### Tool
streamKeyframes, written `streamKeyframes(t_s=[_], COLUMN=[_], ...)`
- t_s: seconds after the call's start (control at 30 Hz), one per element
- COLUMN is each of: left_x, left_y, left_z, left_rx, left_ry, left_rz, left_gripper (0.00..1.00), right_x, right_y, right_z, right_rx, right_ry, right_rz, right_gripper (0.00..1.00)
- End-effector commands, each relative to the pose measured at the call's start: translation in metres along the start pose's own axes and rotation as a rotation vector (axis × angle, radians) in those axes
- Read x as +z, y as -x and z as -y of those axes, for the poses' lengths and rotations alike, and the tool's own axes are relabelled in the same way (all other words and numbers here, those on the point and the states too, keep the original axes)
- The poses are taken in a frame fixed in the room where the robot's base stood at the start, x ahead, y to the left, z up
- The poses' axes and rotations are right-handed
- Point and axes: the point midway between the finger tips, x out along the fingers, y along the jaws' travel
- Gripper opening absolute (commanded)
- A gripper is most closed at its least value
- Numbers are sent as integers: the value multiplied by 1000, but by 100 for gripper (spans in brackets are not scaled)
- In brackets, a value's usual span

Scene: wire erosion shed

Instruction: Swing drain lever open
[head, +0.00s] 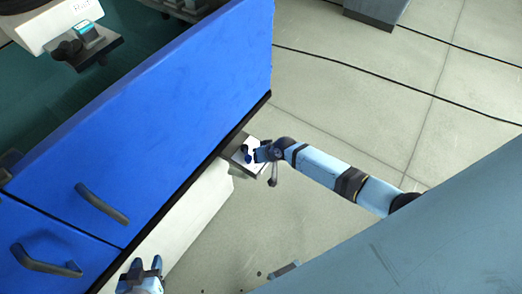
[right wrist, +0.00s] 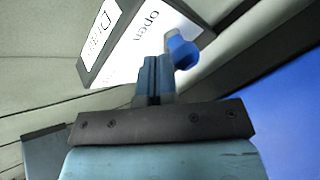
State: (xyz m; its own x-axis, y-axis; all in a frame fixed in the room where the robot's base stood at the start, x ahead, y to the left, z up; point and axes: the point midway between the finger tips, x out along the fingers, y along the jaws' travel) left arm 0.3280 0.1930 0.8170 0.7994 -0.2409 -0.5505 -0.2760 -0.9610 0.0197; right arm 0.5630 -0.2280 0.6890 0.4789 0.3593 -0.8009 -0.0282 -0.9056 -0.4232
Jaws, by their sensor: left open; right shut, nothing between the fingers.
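The drain block (head: 243,165) juts out low beside the blue machine cabinet. In the right wrist view its white label (right wrist: 128,48) reads "Drain" and "open". A blue lever knob (right wrist: 183,52) stands just right of my right fingertips; whether they touch it I cannot tell. The knob shows small and dark blue in the head view (head: 247,149). My right gripper (head: 259,153) is shut and empty at the block; its closed fingers (right wrist: 154,70) point at the label. My left gripper (head: 139,272) is open and empty, low at the bottom left, away from the block.
The blue cabinet front (head: 150,120) with dark handles (head: 102,203) rises left of the block. A white base panel (head: 185,215) runs below it. A dark cable (head: 400,88) crosses the floor at the upper right. The concrete floor (head: 340,110) is otherwise mostly clear.

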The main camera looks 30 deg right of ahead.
Motion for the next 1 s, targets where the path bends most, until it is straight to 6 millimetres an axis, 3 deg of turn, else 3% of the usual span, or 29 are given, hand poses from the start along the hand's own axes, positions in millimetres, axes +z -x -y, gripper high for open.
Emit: streamKeyframes(t_s=[1.0], left_x=[-10], left_y=[6], left_z=[1], left_rx=[-1], left_ry=[-2], left_rz=[-2], left_gripper=[43], right_x=[5], right_y=[2], right_z=[2], right_rx=[-1], right_ry=[1], right_rz=[3], right_gripper=[0])
